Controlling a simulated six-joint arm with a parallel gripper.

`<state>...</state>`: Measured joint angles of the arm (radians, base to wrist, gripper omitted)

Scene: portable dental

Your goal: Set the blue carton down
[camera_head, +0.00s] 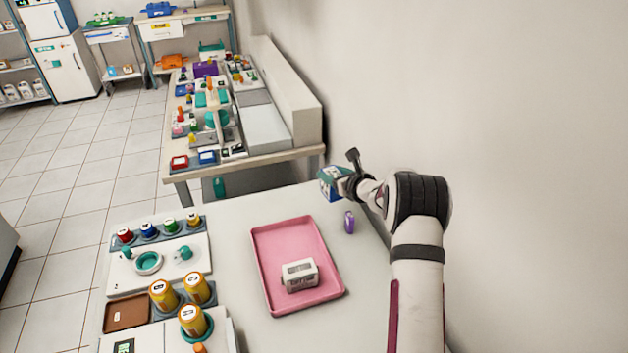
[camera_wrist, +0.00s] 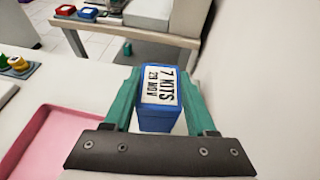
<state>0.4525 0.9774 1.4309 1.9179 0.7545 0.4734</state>
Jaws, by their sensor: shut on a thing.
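The blue carton (camera_wrist: 160,112) has a white label with black print, partly readable as "7 KITS" and "29 NOV". My gripper (camera_wrist: 160,95) is shut on it, with a green finger on each side. In the head view the carton (camera_head: 331,184) is held near the far right corner of the white table (camera_head: 240,225), close to the wall. My gripper (camera_head: 348,183) is at its right side there. I cannot tell how far the carton is above the table.
A pink tray (camera_head: 268,272) holds a white-grey box (camera_head: 299,275). A small purple object (camera_head: 349,222) stands right of the tray, near my arm. Yellow-orange bottles (camera_head: 163,295) and a rack of small jars (camera_head: 148,231) fill the left. Table between rack and tray is clear.

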